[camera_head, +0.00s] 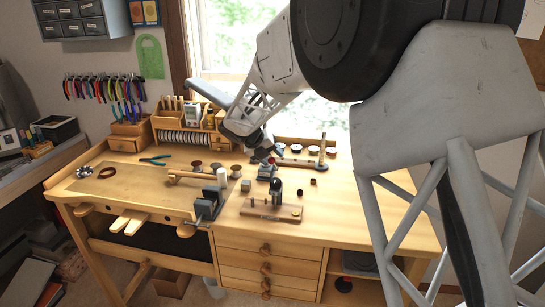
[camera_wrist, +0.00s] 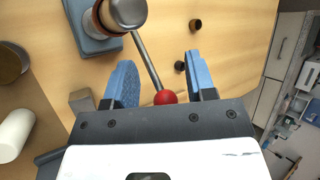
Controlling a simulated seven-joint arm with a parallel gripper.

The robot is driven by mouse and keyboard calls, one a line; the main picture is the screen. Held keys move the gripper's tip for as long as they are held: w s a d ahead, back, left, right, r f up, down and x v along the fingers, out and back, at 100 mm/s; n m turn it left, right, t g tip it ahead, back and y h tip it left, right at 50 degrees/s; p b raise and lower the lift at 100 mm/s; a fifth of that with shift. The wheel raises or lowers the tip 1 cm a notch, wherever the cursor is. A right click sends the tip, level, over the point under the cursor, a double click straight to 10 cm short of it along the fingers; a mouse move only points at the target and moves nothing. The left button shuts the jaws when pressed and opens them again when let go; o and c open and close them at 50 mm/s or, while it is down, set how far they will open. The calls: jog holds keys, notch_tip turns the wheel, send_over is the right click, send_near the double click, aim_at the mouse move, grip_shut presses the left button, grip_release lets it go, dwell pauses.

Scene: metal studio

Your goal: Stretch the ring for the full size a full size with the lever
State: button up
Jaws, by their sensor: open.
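The ring stretcher has a blue base (camera_wrist: 88,36) in the upper left of the wrist view; its base also shows small in the head view (camera_head: 265,173). A round metal head and a copper-coloured band (camera_wrist: 103,18) sit on it; I cannot tell for sure whether the band is the ring. A thin metal lever (camera_wrist: 146,58) runs from the head to a red ball knob (camera_wrist: 165,97). My gripper (camera_wrist: 160,63) is open, its blue fingers on either side of the lever, the knob between them nearer the palm. Finger contact is not visible.
On the bench (camera_head: 345,225), a wooden block with pegs and a dark cylinder (camera_head: 272,211) stands in front of the stretcher. A vise (camera_head: 207,203) and white cylinder (camera_head: 222,177) stand to the left. The bench's right side is clear.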

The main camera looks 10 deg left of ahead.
jog(key=v, duration=0.7)
jog(key=shift+s+r, duration=0.1)
dwell(0.4)
jog(key=m+y, duration=0.1)
jog(key=m, duration=0.2)
jog(key=s+d+m+g+y, duration=0.1)
jog(key=m, duration=0.3)
jog(key=d+r+m+g, duration=0.1)
jog(key=m, duration=0.3)
jog(key=shift+s+y, duration=0.4)
jog(key=shift+x, duration=3.85)
